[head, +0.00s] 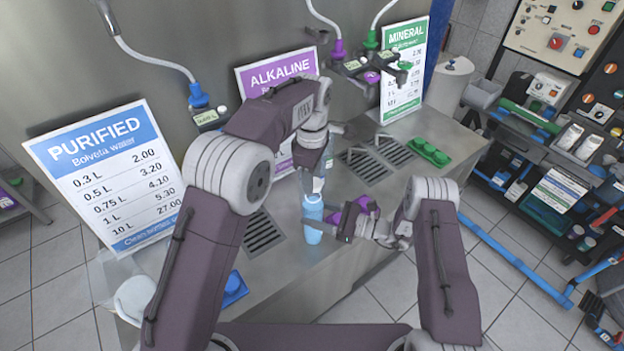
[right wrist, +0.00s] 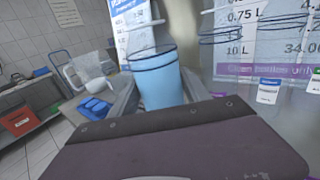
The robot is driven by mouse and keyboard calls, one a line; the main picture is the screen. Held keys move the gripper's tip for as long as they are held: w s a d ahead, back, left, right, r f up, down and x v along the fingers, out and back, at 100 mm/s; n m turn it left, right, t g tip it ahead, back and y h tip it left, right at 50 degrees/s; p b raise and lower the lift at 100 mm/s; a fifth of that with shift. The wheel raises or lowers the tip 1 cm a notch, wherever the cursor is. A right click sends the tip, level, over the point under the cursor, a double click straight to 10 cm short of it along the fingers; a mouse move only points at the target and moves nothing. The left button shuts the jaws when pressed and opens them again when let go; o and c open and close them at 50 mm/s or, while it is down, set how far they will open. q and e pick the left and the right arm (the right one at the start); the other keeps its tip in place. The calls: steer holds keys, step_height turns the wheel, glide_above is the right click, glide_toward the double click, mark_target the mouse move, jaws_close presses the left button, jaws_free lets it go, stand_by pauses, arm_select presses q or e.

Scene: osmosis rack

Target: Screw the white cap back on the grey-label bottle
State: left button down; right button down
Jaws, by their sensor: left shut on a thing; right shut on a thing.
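A light-blue bottle (head: 313,228) stands upright over the metal counter in the middle of the head view. My right gripper (head: 328,220) is shut on its side from the right. In the right wrist view, the blue bottle (right wrist: 157,82) sits between the fingers, with a clear part above it. Its grey label cannot be made out. My left gripper (head: 318,178) points down directly above the bottle, shut on a small pale piece (head: 318,185) that looks like the white cap. The fingers and arm hide most of it, so I cannot tell whether it touches the neck.
The PURIFIED sign (head: 105,175) stands at the left, the ALKALINE sign (head: 265,72) behind my left arm. A drain grate (head: 262,232) lies left of the bottle. A blue holder (head: 234,288) is at the front left and a green holder (head: 430,152) at the right.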

arm_select(q)
steer(key=shift+f, duration=0.25)
stand_by(0.3)
steer(key=shift+f, duration=0.75)
steer(key=shift+f, duration=0.55)
